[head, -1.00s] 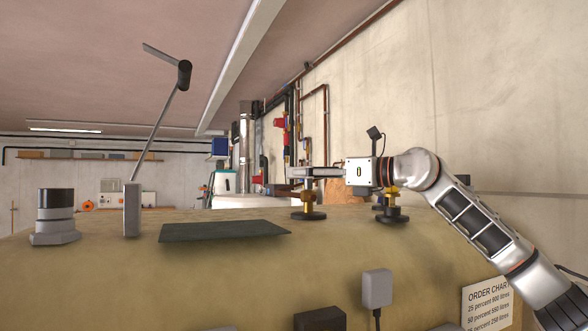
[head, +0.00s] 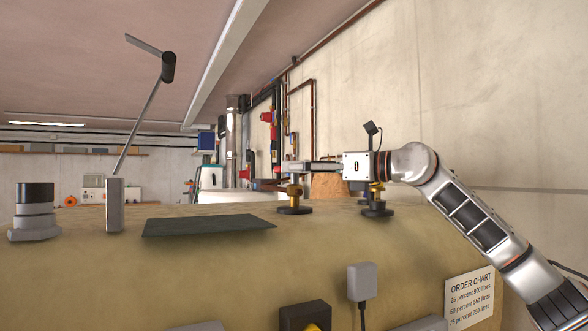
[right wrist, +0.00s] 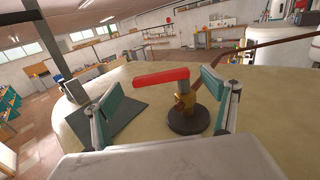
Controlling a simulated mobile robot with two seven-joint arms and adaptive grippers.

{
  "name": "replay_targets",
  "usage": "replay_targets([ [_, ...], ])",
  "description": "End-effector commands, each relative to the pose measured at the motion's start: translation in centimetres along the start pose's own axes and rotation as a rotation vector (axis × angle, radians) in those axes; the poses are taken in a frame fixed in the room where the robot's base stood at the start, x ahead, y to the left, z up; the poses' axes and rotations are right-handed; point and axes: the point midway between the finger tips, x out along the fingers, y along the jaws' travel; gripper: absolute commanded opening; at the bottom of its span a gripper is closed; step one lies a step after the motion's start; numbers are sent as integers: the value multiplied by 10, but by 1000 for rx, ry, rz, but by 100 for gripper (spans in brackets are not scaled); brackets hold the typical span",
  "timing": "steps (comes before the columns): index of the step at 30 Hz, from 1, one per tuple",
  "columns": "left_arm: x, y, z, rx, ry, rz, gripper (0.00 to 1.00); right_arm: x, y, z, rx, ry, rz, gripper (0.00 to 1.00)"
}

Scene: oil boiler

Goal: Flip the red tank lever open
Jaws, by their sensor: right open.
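The red lever (right wrist: 162,77) shows in the right wrist view, lying roughly level on top of a brass valve (right wrist: 184,102) with a round black base on the tank (right wrist: 160,148). My right gripper (right wrist: 161,82) is open, one finger to the left of the lever and one to the right of the valve. I cannot tell whether either finger touches. In the head view my right gripper (head: 290,167) reaches in from the right, just above the nearer brass fitting (head: 294,196). My left gripper is not in view.
A second brass fitting (head: 377,198) stands below my right wrist. Red-handled pipes (head: 268,117) run along the wall behind.

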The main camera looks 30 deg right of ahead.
Motion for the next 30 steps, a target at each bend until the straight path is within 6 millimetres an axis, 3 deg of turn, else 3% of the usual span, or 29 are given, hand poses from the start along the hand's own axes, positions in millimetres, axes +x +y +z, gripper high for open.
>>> replay_targets([
  [6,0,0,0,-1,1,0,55,-48,-2,0,-1,0,-5,85],
  [12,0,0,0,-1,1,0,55,-80,-1,-1,1,2,-3,85],
  [18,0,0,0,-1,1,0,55,-94,0,-1,-1,1,-1,85],
  [26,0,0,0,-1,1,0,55,-96,0,0,-1,0,0,85],
  [30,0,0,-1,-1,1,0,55,-96,0,0,-1,0,0,54],
])
